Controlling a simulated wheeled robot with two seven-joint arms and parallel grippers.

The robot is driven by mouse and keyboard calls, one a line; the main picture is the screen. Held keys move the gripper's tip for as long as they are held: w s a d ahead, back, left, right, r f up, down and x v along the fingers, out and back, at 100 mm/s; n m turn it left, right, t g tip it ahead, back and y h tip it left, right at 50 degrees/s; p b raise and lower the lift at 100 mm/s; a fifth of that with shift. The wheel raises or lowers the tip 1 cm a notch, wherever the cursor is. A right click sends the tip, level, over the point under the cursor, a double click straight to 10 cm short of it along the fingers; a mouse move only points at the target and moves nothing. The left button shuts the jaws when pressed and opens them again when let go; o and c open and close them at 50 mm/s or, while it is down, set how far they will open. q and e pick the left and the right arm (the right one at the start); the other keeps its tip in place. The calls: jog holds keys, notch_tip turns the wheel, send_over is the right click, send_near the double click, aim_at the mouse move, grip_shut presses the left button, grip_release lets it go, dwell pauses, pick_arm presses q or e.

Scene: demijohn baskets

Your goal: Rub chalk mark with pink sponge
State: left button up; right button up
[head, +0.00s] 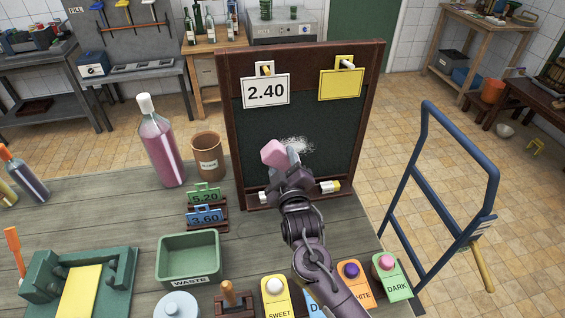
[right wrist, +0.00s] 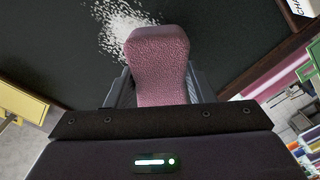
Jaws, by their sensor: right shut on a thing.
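The chalk mark (head: 295,144) is a white smudge on the dark chalkboard (head: 258,130), which stands upright in a brown frame on the table. My right gripper (head: 289,160) is shut on the pink sponge (head: 272,153) in front of the board, just left of and below the mark. In the right wrist view the sponge (right wrist: 158,62) sticks out from between the fingers, and the chalk mark (right wrist: 122,28) shows beyond its tip. Whether the sponge touches the board I cannot tell. My left gripper is not in view.
A 2.40 card (head: 266,91) and a yellow card (head: 341,84) hang on the board's top. A pink bottle (head: 163,145), a brown cup (head: 207,156), price tags (head: 206,216) and a green waste bin (head: 188,260) stand left. A blue trolley (head: 432,190) stands right.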

aim_at(313, 143)
jog(key=shift+w+a+b, duration=0.2)
jog(key=shift+w+b, duration=0.15)
jog(key=shift+w, duration=0.55)
jog(key=shift+d, duration=0.15)
jog(key=shift+w+d+p, duration=0.2)
jog(key=shift+d+p, duration=0.45)
jog(key=shift+d, duration=0.95)
jog(key=shift+w+d+r+p, duration=0.1)
jog(key=shift+w+d+p, duration=0.15)
jog(key=shift+d, duration=0.9)
jog(key=shift+w+d+f+p, duration=0.1)
jog(key=shift+w+d, duration=0.2)
jog(key=shift+d, duration=0.85)
jog(key=shift+w+d+r+p, duration=0.1)
jog(key=shift+w+d+p, duration=0.15)
jog(key=shift+d, duration=0.9)
jog(key=shift+s+a, duration=0.1)
jog(key=shift+a, duration=0.6)
jog(key=shift+s+a, duration=0.35)
jog(key=shift+a, duration=1.15)
jog(key=shift+s+a, duration=0.3)
jog(key=shift+a, duration=1.25)
jog(key=shift+s+a, duration=0.35)
jog(key=shift+a, duration=1.15)
